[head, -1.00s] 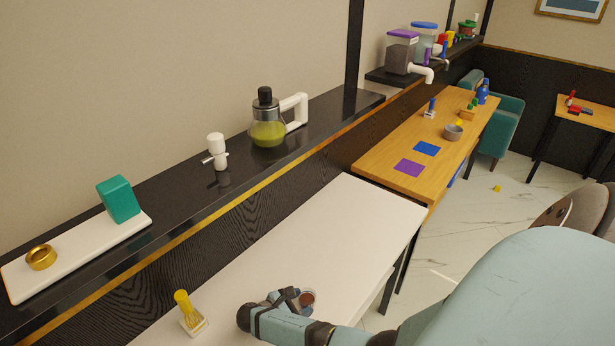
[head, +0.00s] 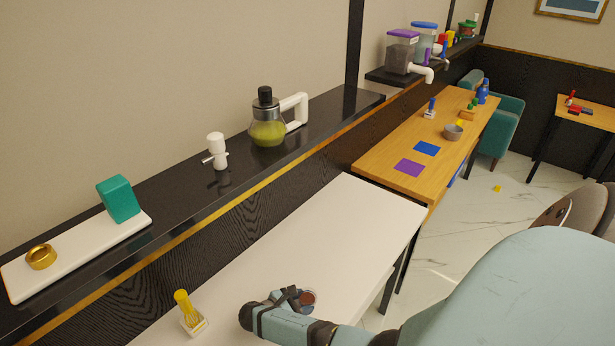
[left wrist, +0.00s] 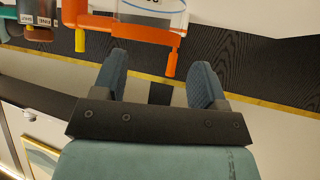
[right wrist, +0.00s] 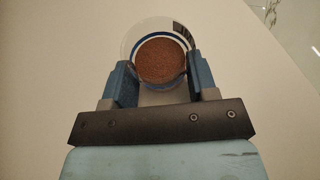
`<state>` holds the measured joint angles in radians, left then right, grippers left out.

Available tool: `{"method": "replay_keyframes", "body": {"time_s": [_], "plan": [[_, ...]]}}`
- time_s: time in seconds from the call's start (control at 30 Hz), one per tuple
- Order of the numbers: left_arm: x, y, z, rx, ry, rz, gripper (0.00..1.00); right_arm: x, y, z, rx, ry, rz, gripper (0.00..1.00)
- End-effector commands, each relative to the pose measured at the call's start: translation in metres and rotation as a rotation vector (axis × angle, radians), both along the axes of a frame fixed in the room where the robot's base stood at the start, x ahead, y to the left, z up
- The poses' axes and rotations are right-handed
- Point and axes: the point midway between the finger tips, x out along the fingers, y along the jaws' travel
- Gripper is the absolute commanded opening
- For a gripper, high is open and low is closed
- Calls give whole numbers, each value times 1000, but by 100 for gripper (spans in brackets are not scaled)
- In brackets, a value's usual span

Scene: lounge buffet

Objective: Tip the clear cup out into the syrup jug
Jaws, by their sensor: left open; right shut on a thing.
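A clear cup (right wrist: 159,40) with brown grainy contents and a blue band sits between the fingers of my right gripper (right wrist: 160,80), which is shut on it. In the head view the cup (head: 308,299) is just over or on the white table (head: 347,215); I cannot tell whether it touches. A glass jug (head: 267,132) with yellow-green liquid, a black top and a white handle stands on the black ledge, beyond and above the cup. No label shows that it is the syrup jug. My left gripper (left wrist: 160,85) is open and empty, seen only in the left wrist view.
A white tap-like piece (head: 217,152) stands left of the jug on the ledge (head: 180,180). A white board (head: 85,255) holds a teal block (head: 118,200) and a gold ring (head: 41,257). A yellow whisk-like thing (head: 187,308) stands left of my right gripper. The white table's right part is clear.

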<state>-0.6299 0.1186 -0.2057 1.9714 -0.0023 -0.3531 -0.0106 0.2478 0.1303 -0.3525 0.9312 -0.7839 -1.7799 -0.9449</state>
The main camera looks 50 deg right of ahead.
Motion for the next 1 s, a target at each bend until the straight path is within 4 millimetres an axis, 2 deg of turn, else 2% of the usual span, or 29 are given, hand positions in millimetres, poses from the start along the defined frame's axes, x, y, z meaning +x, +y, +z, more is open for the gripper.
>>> {"method": "replay_keyframes", "body": {"time_s": [0.47, 1.0], "plan": [[7, -2, 8, -6, -11, 5, 66, 0, 0, 25, -1, -1, 0, 6], [2, 2, 5, 4, -3, -2, 66, 0, 0, 48, 0, 0, 1, 6]]}}
